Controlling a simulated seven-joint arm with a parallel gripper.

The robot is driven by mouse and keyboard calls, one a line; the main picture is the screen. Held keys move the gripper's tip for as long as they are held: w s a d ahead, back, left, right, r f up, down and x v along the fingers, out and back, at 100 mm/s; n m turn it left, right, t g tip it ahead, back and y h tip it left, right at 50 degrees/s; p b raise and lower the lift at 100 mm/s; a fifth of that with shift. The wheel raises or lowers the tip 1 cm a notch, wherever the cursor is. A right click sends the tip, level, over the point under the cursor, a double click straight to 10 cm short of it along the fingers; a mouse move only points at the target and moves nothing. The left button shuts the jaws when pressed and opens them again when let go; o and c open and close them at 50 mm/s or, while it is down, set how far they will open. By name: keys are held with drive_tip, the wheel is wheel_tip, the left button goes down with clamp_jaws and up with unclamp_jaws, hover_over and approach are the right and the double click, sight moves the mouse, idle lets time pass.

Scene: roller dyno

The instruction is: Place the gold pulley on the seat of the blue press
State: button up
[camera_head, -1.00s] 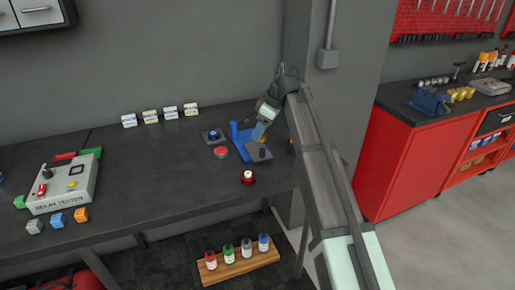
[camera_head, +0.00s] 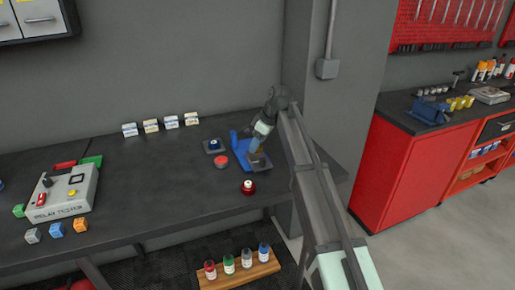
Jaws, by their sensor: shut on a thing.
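The blue press (camera_head: 239,147) stands near the right end of the dark workbench, with an upright blue part at its left and a blue base. My gripper (camera_head: 257,155) points down just right of the upright part, over the press area. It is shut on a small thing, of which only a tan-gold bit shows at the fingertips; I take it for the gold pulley. The fingers hide most of it. I cannot tell whether it touches the seat, which is also hidden. A dark plate (camera_head: 262,168) shows below the gripper.
Close by on the bench are a red round button (camera_head: 221,162), a blue-topped piece on a dark base (camera_head: 214,146) and a dark red round part (camera_head: 248,187). A relay tester (camera_head: 62,192) stands at the left. The middle of the bench (camera_head: 150,185) is clear.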

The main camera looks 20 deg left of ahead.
drive_tip(key=shift+f, duration=1.15)
drive_tip(key=shift+f, duration=0.15)
drive_tip(key=o, duration=1.1)
drive_tip(key=v, duration=1.2)
